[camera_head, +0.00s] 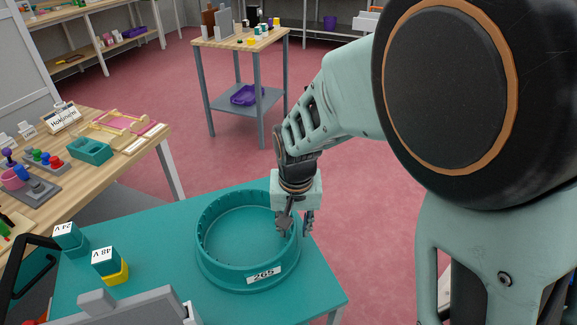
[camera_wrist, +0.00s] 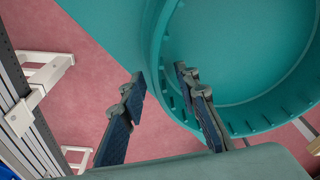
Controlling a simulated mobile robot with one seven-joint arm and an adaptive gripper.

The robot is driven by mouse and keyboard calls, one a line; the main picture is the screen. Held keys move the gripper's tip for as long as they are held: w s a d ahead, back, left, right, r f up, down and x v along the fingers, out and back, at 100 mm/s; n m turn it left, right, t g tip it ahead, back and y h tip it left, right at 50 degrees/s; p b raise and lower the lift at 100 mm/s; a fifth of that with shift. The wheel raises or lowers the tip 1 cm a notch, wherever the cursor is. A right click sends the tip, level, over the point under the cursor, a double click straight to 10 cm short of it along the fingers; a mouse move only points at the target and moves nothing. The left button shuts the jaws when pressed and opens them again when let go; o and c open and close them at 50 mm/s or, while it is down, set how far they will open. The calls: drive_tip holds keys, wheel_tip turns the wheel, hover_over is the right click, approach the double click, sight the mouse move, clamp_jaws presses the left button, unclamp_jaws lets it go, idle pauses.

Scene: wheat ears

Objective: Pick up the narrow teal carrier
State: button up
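A round, open teal carrier (camera_head: 205,262) with a white "265" label stands on the teal table. Notches run along the inside of its wall. It fills the right of the wrist view (camera_wrist: 152,50). I cannot tell from these frames whether it is the narrow one; no other round carrier shows. My gripper (camera_head: 296,228) points down at the carrier's right rim. In the wrist view my gripper (camera_wrist: 157,80) has its fingers apart, with the rim between them. One finger is over the inside and one is outside; I see no firm contact.
Two teal blocks labelled "24 V" (camera_head: 69,238) and "48 V" (camera_head: 107,262) stand at the teal table's left, the latter on a yellow base. A grey object (camera_head: 125,308) is at the front. A wooden table (camera_head: 130,150) with small items is at left. The table edge is close by my gripper.

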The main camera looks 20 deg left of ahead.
drive_tip(key=shift+w+f, duration=0.1)
drive_tip(key=shift+f, duration=0.35)
clamp_jaws()
drive_tip(key=shift+r, duration=0.1)
